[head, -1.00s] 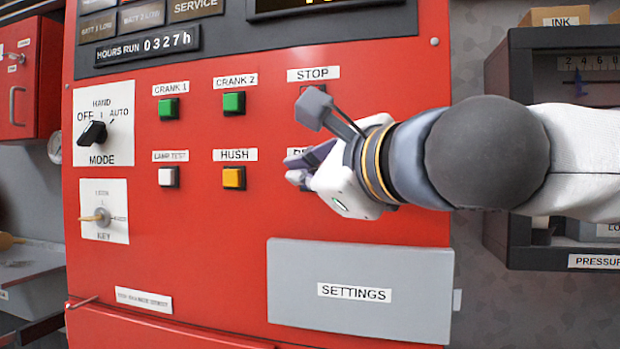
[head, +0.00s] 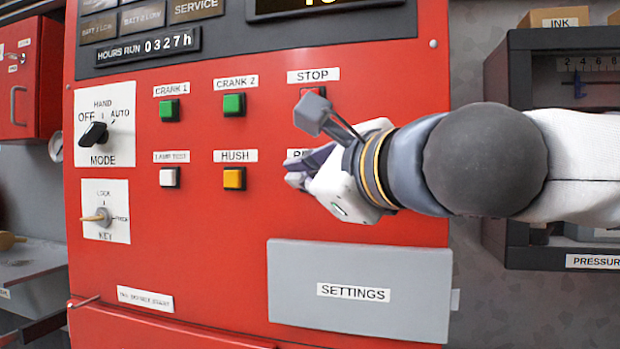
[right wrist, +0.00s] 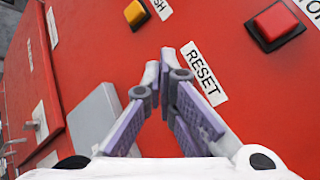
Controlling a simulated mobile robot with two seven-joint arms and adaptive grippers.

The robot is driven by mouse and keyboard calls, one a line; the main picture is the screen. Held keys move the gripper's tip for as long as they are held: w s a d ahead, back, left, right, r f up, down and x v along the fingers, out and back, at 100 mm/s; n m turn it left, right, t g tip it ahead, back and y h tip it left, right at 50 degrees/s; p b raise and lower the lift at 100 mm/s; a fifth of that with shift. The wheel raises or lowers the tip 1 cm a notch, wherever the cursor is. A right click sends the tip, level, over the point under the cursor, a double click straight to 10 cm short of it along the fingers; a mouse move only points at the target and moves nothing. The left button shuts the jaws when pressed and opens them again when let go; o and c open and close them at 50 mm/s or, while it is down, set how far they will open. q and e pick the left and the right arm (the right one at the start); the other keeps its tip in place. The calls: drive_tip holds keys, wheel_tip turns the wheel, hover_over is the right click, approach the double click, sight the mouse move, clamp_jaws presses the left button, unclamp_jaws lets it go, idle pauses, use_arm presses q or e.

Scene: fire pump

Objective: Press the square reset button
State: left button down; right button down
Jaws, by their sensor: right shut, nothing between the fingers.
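The RESET label (right wrist: 204,73) is on the red panel beside my right gripper (right wrist: 158,70) in the right wrist view. In the head view, only the left end of this label (head: 296,154) shows. The reset button itself is not visible in either view; my right gripper (head: 299,178) covers the panel below the label. The gripper is shut and empty, its fingertips together and close to the panel. I cannot tell whether they touch the button. My left gripper is not in view.
The red STOP button (right wrist: 277,22) is near the gripper; it is partly hidden in the head view (head: 312,92). The yellow HUSH button (head: 234,178) is to the left. The grey SETTINGS cover (head: 358,292) is below. A dark-framed pressure case (head: 512,180) stands behind my arm.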

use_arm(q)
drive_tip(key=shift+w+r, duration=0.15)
use_arm(e)
drive_tip(key=shift+s+a, duration=0.15)
drive_tip(key=shift+s, duration=0.35)
